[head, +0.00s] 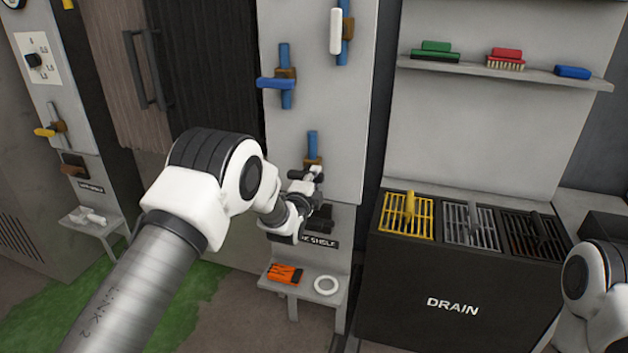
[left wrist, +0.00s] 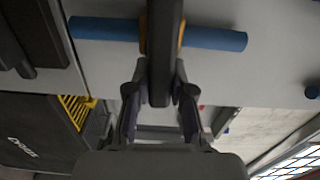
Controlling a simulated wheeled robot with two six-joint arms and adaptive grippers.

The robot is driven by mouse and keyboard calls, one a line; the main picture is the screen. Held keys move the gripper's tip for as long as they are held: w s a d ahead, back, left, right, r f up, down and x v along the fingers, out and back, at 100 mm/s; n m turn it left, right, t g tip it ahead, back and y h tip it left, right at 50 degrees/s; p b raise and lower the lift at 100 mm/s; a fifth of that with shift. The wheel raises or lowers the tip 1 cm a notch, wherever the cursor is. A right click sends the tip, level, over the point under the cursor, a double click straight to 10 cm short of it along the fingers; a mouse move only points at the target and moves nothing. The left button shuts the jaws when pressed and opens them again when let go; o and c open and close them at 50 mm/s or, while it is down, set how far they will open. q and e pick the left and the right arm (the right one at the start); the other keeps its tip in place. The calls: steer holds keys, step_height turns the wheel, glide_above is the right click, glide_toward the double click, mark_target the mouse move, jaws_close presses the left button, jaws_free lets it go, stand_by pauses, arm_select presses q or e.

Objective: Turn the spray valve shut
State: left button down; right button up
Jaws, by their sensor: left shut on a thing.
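A valve on a short vertical blue pipe (head: 312,143) sits low on the grey panel; no label naming it as the spray valve is legible. My left gripper (head: 307,182) is at this valve. In the left wrist view the blue pipe (left wrist: 215,39) lies sideways, and a dark lever (left wrist: 161,60) crosses it over an orange-brown collar (left wrist: 181,33). My left gripper (left wrist: 160,103) is shut on the lever's end. My wrist hides much of the valve in the head view. My right gripper is out of view.
Above are a blue-lever valve (head: 273,83) and a white-lever valve (head: 335,30). A yellow-lever valve (head: 47,131) is at far left. A small shelf (head: 305,292) below holds an orange item (head: 285,274) and a white ring (head: 327,285). A black drain unit (head: 410,280) stands right.

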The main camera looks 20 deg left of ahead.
arm_select(q)
steer(key=shift+f+m, duration=0.15)
steer(key=shift+m, duration=0.25)
steer(key=c, duration=1)
jaws_free()
steer(key=shift+s, duration=0.1)
steer(key=s, duration=1.2)
steer(key=shift+a, duration=0.15)
steer(key=shift+w, duration=0.1)
